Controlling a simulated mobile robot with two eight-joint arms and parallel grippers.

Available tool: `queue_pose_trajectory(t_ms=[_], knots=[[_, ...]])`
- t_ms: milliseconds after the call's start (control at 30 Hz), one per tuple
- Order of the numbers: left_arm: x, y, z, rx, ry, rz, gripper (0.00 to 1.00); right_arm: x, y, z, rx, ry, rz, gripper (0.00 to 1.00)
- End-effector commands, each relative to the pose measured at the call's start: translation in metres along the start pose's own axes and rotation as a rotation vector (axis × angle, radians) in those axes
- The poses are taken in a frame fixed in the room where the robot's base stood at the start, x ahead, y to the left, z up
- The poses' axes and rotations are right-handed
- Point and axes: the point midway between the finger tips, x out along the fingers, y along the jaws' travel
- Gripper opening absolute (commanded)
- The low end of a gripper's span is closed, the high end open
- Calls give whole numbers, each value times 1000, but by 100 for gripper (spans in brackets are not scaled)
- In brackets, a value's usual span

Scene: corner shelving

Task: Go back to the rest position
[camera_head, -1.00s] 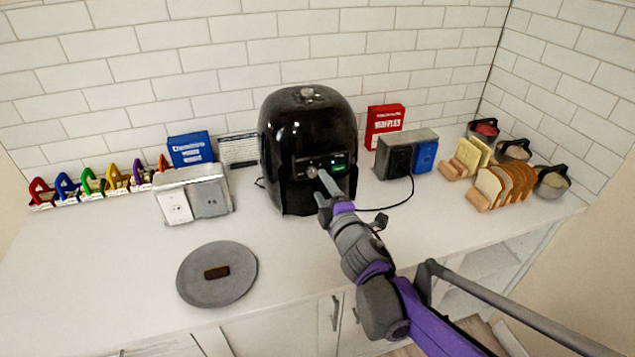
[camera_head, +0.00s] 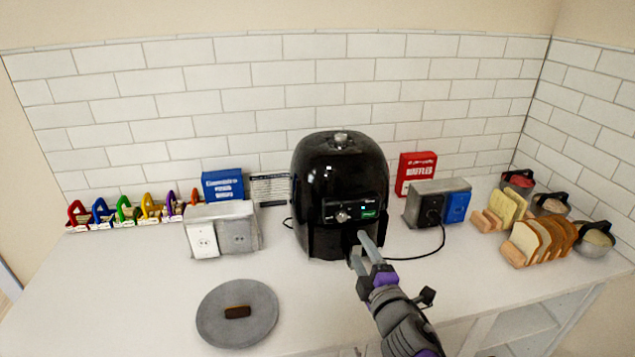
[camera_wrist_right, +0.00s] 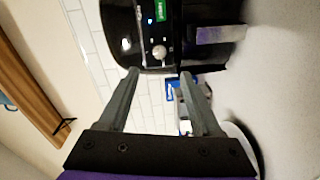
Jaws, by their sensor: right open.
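My right gripper (camera_head: 360,252) is open, with nothing between its fingers. It is in front of the lower front of the black air fryer (camera_head: 340,175), just below its control panel. I cannot tell from the head view whether a fingertip touches the fryer. In the right wrist view the two grey fingers of my right gripper (camera_wrist_right: 159,75) stand apart. The fryer's front, with its knob (camera_wrist_right: 159,52) and green display, shows beyond the tips there. My left gripper is not in view.
A grey plate (camera_head: 215,330) with a brown bar lies front left on the white counter (camera_head: 120,290). Grey outlet boxes (camera_head: 203,237) flank the fryer. Bread slices (camera_head: 525,240) and lidded bowls stand at the right. A cable (camera_head: 425,255) runs right of the fryer.

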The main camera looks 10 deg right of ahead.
Motion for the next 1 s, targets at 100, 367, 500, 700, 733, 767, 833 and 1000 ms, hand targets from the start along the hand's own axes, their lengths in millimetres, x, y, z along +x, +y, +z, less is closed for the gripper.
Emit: queue_pose_trajectory(t_ms=[100, 367, 500, 700, 733, 767, 833, 1000], knots=[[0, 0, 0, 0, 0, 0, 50, -12, -6, 13, 108, -76, -31, 66], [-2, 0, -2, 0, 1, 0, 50, -115, -100, 57, 792, -538, -308, 66], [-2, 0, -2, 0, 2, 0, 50, -176, -157, 44, 1080, -741, -492, 66], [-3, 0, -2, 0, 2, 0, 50, -225, -193, 22, 1263, -885, -650, 66], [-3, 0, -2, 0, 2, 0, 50, -227, -195, 20, 1273, -893, -660, 66], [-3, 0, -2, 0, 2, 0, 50, -229, -196, 19, 1280, -899, -666, 66], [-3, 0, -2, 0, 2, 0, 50, -231, -198, 18, 1286, -905, -673, 66], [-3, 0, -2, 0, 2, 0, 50, -230, -197, 18, 1284, -903, -671, 66]])
